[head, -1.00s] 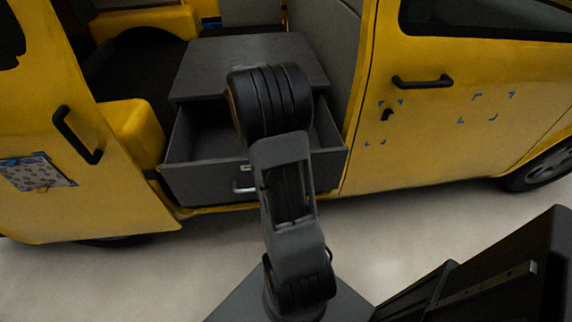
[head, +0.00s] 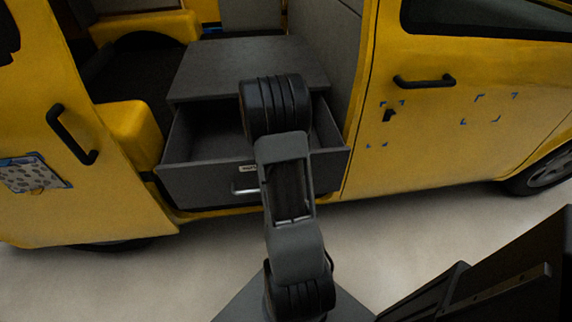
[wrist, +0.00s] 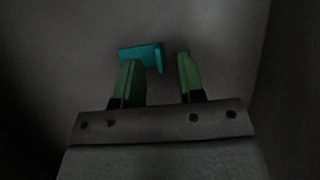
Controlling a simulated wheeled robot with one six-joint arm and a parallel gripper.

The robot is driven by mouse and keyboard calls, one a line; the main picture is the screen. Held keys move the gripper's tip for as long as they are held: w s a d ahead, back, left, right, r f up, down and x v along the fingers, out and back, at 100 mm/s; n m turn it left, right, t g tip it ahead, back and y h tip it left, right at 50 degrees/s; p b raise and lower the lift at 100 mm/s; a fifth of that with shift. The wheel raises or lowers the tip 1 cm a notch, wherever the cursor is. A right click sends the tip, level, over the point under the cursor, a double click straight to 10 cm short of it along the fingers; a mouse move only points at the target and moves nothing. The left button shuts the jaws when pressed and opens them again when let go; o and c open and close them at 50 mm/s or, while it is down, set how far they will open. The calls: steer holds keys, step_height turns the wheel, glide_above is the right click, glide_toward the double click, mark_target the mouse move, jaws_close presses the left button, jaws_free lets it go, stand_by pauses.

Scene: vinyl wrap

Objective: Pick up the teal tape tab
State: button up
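The teal tape tab (wrist: 140,54) shows in the dark wrist view. It lies on a grey surface, and its right end has a raised edge. My gripper (wrist: 158,66) is open, with its two green fingers apart. The left fingertip overlaps the tab in the picture, and the tab's raised end shows between the fingers. I cannot tell whether a finger touches it. In the head view my arm stands in front of the open grey drawer (head: 190,180). The tab and my gripper are hidden there.
The drawer has a silver handle (head: 245,190) and sits under a grey top (head: 250,65) in the yellow van (head: 360,160). Its walls surround the space inside. A sliding door (head: 80,190) stands at the left.

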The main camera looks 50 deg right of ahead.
steer(key=shift+f, duration=0.25)
jaws_close()
stand_by(0.3)
